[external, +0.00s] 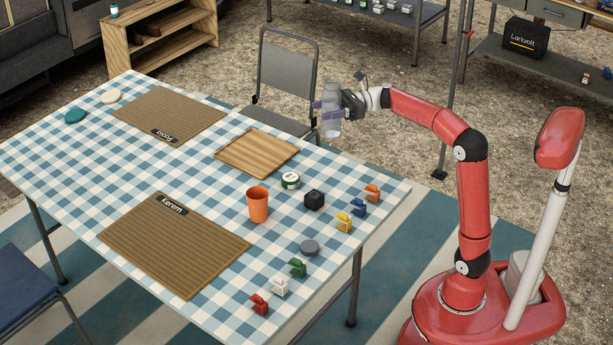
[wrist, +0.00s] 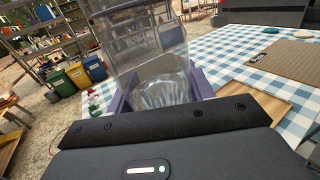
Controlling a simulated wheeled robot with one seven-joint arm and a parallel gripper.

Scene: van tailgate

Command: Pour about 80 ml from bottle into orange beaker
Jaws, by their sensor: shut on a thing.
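A clear bottle (external: 332,112) is held upright in my gripper (external: 331,104), just beyond the table's far right edge. In the wrist view the bottle (wrist: 150,60) fills the upper middle, between purple fingers (wrist: 160,92) that are shut on it. It is see-through, and I cannot tell how much liquid it holds. The orange beaker (external: 258,205) stands upright on the checked tablecloth, well below and to the left of the bottle in the external view. Its opening faces up; its inside is too small to read. The beaker does not show in the wrist view.
Near the beaker are a white-green tin (external: 290,180), a black cube (external: 314,200), a grey disc (external: 309,248) and several coloured clips (external: 344,222). A wooden board (external: 257,152) lies behind the beaker. A grey chair (external: 287,75) stands close behind the bottle. Two brown mats (external: 175,245) lie left.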

